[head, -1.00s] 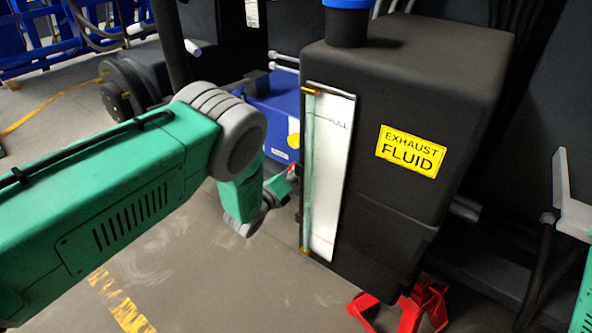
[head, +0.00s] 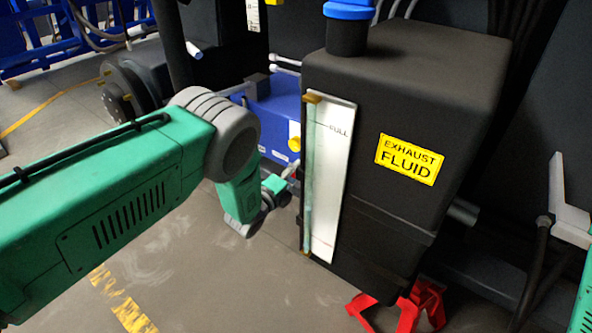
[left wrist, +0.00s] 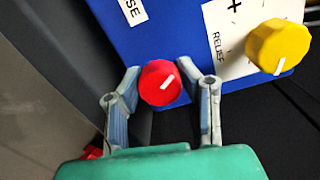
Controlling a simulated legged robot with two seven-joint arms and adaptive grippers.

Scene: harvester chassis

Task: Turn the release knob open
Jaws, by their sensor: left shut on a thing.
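The red release knob (left wrist: 161,83) sits at the lower edge of a blue box (left wrist: 180,35) in the left wrist view. Its white pointer line slants up to the right. A partly cut-off label above it ends in "SE". My left gripper (left wrist: 162,92) has a finger on each side of the red knob and is shut on it. In the head view the blue box (head: 278,112) stands behind the black tank, and my left gripper (head: 288,172) reaches its lower part; the red knob is hidden there. My right gripper is out of view.
A yellow knob (left wrist: 277,46) beside a "RELIEF" label is right of the red one. The black exhaust fluid tank (head: 400,100) with its level gauge (head: 328,180) stands close right of my left gripper. A red stand (head: 405,308) is below.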

